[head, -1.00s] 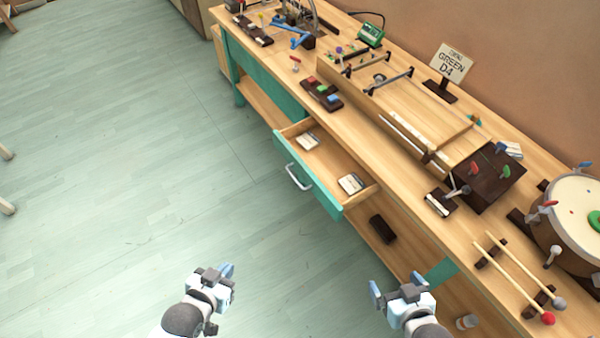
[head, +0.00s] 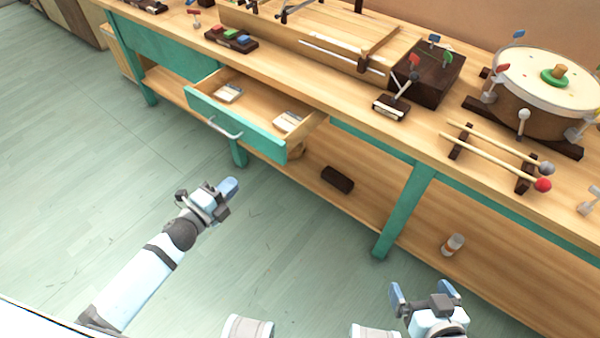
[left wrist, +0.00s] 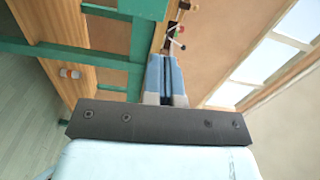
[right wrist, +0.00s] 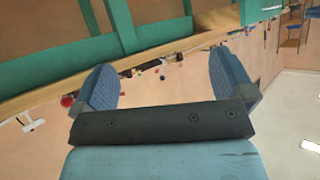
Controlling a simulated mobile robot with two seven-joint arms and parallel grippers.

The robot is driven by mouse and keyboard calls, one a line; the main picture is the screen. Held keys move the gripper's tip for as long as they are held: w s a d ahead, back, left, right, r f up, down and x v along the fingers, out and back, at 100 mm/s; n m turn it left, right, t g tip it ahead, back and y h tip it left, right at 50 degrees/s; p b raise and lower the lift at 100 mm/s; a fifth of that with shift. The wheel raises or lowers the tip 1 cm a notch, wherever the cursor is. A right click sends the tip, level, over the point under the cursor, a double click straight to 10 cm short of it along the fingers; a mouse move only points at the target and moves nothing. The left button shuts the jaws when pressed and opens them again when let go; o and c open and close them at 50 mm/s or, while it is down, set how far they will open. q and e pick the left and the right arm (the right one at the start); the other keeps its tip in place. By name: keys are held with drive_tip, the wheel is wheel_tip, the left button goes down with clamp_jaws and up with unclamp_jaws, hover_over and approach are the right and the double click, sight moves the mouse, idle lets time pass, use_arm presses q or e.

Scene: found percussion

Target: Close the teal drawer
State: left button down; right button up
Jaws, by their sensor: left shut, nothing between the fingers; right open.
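The teal drawer (head: 262,136) is pulled out from the workbench in the head view. It has a silvery bar handle (head: 225,129) on its front and two small pale packets (head: 228,93) inside. My left gripper (head: 229,188) is shut and empty, in front of and below the drawer, apart from the handle. It also shows shut in the left wrist view (left wrist: 167,78). My right gripper (head: 424,292) is open and empty, low in front of the bench and right of the drawer. Its spread fingers show in the right wrist view (right wrist: 163,85).
The bench top (head: 340,102) carries a drum (head: 540,95), two mallets (head: 495,155) on rests, a dark box (head: 425,75) and a wooden frame. A lower shelf holds a dark block (head: 337,180) and a small jar (head: 452,245). A teal leg (head: 402,212) stands right of the drawer. The floor in front is clear.

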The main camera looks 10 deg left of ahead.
use_arm(q)
drive_tip(key=b, duration=0.2)
approach(275, 147)
drive_tip(key=shift+m, duration=0.4)
drive_tip(key=x, duration=0.7)
drive_tip(key=shift+w+d+r, duration=0.15)
drive_tip(key=shift+d, duration=0.05)
use_arm(e)
drive_tip(key=shift+s+f, duration=0.15)
drive_tip(key=shift+f, duration=0.15)
drive_tip(key=shift+r, duration=0.1)
use_arm(q)
drive_tip(key=shift+w, duration=0.2)
use_arm(e)
drive_tip(key=shift+d, duration=0.15)
